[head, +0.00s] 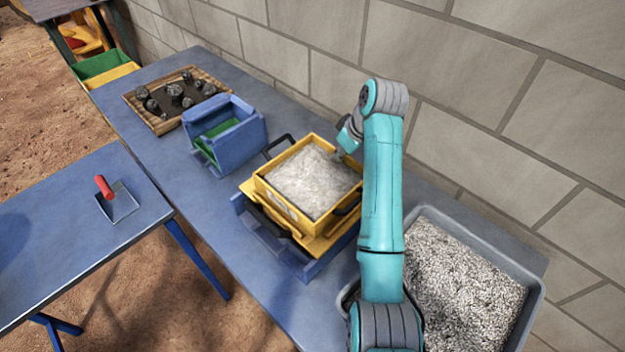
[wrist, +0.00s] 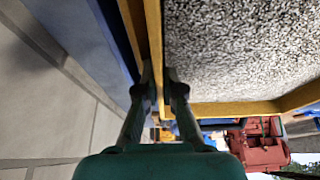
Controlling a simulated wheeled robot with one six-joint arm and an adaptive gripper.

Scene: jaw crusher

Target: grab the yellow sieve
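The yellow sieve (head: 295,213) is a square box with black handles, filled with pale grey gravel. It sits on a yellow frame above a blue base (head: 292,264) on the blue table. In the wrist view its yellow wall (wrist: 153,30) runs down between my fingers, with the gravel to the right. My gripper (head: 340,156) is at the sieve's far right side, pointing down at the rim. In the wrist view my gripper (wrist: 161,80) has its two fingers close together, one on each side of the wall, and looks shut on it. The exact contact is partly hidden.
A grey tray of gravel (head: 536,300) stands at the right, near my arm. A blue box (head: 245,135) and a wooden tray of dark rocks (head: 128,92) stand left of the sieve. A block wall (head: 480,90) runs close behind the table. A second blue table (head: 60,225) is at left.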

